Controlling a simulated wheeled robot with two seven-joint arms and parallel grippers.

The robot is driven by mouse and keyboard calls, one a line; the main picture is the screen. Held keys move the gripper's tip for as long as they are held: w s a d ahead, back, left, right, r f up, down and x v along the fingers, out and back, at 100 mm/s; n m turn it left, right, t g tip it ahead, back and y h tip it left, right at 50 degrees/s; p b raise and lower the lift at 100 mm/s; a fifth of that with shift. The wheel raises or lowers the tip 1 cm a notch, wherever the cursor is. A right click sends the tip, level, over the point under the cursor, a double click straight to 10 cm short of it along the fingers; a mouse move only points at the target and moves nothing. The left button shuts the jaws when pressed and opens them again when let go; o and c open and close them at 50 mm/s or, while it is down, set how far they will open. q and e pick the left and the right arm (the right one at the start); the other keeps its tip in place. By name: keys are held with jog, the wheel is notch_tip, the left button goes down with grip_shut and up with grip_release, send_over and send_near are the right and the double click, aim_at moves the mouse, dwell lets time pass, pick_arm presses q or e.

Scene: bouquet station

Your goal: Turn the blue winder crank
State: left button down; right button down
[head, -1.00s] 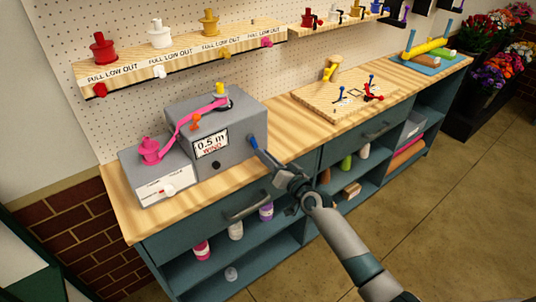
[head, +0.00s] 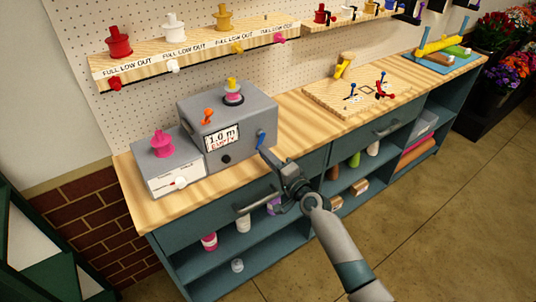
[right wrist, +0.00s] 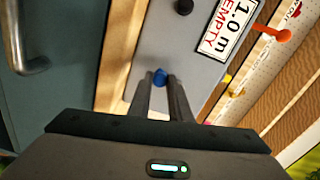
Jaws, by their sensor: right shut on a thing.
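The grey winder box (head: 228,125) stands on the wooden bench top. Its display (head: 222,138) reads 1.0 m with red EMPTY below, also in the right wrist view (right wrist: 224,27). The blue crank (head: 261,140) is on the box's right side. My right gripper (head: 266,152) is shut on the crank. In the right wrist view the blue crank end (right wrist: 160,75) sits between my two fingers (right wrist: 160,88). A yellow-topped spindle (head: 232,88) with pink ribbon around it is on top of the box. My left gripper is not in view.
A pink spool (head: 161,143) stands on a lower grey box (head: 166,170) left of the winder. A shelf (head: 195,50) with coloured spools hangs behind. A wooden board (head: 362,95) with small coloured parts lies to the right. Bench top between is clear.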

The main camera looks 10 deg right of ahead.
dwell(0.4)
jog(key=c, duration=1.6)
grip_release()
jog(key=shift+s, duration=0.1)
jog(key=b+v, duration=0.3)
jog(key=v, duration=1.4)
jog(key=shift+s, duration=0.1)
jog(key=shift+d, duration=0.1)
